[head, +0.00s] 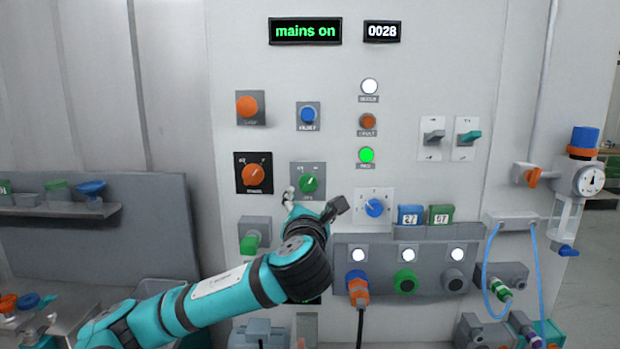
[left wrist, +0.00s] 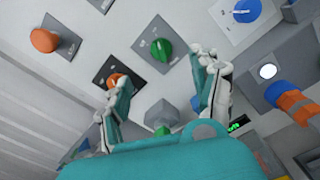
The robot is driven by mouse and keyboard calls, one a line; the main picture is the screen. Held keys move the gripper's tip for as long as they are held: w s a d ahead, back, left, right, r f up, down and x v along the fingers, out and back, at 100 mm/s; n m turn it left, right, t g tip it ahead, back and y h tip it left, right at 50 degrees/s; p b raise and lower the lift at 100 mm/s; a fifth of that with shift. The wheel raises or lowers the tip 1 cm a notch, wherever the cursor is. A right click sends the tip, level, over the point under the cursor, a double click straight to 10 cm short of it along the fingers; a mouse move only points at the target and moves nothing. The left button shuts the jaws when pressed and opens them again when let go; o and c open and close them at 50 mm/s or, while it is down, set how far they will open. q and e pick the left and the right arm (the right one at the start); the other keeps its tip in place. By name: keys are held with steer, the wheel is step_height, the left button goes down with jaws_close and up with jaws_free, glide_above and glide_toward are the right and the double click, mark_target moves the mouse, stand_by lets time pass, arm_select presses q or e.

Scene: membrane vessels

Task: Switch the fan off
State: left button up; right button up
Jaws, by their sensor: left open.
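A green rotary knob (head: 309,184) sits on a grey plate in the middle of the panel. Its label is too small to read surely; I cannot tell which knob is the fan's. My left gripper (head: 291,197) is in front of the panel, just below and left of this knob, partly hidden by my own wrist. In the left wrist view the green knob (left wrist: 161,49) shows beyond the gap between the open, empty fingers (left wrist: 155,76). An orange rotary knob (head: 254,174) on a black plate is to its left; it also shows by one finger (left wrist: 117,80). My right gripper is out of view.
A green lamp (head: 366,155) is lit, and a display (head: 306,31) reads "mains on". A blue rotary knob (head: 374,208) is at the right of my wrist. A plug (head: 358,286) with a cable hangs below.

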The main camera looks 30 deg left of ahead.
mark_target(309, 183)
arm_select(q)
steer(key=p+x, duration=0.3)
steer(key=x, duration=0.9)
steer(key=shift+w, duration=0.1)
steer(key=shift+x, duration=0.8)
steer(key=shift+f, duration=0.1)
steer(key=shift+c, duration=0.5)
